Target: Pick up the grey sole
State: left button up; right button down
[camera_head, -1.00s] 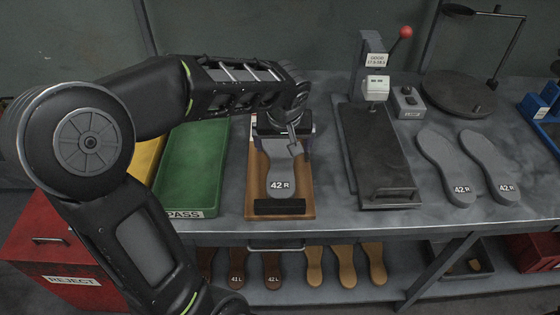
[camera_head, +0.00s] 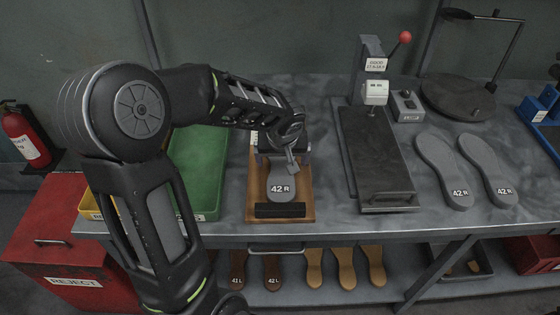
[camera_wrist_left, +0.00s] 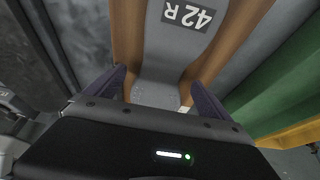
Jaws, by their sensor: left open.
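A grey sole (camera_head: 284,184) marked "42 R" lies on a brown wooden board (camera_head: 305,203) on the bench. It also shows in the left wrist view (camera_wrist_left: 170,55), with its label upside down. My left gripper (camera_head: 291,160) is over the far part of this sole and hides that part in the head view. In the left wrist view my left gripper (camera_wrist_left: 162,88) is open, with one finger on each side of the sole's narrower part. I cannot tell whether the fingers touch it. Two more grey "42 R" soles (camera_head: 442,168) (camera_head: 488,170) lie at the right. My right gripper is not in view.
A green tray (camera_head: 208,165) stands left of the board. A dark press plate with a handle (camera_head: 375,155), a red-knobbed lever (camera_head: 404,38) and a round black stand (camera_head: 457,98) are to the right. Brown and tan soles (camera_head: 345,268) sit on the shelf below. A red reject bin (camera_head: 70,262) is at left.

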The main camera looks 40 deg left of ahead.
aim_at(282, 164)
pick_arm(q)
jog(key=shift+w+a+f, duration=0.1)
jog(key=shift+w+f, duration=0.05)
jog(key=shift+f, duration=0.3)
jog(key=shift+c, duration=0.5)
jog(key=c, duration=1.6)
jog(key=shift+r, duration=0.2)
notch_tip(282, 164, up, 10)
jog(key=shift+f+b, duration=0.1)
jog(key=shift+b, duration=0.2)
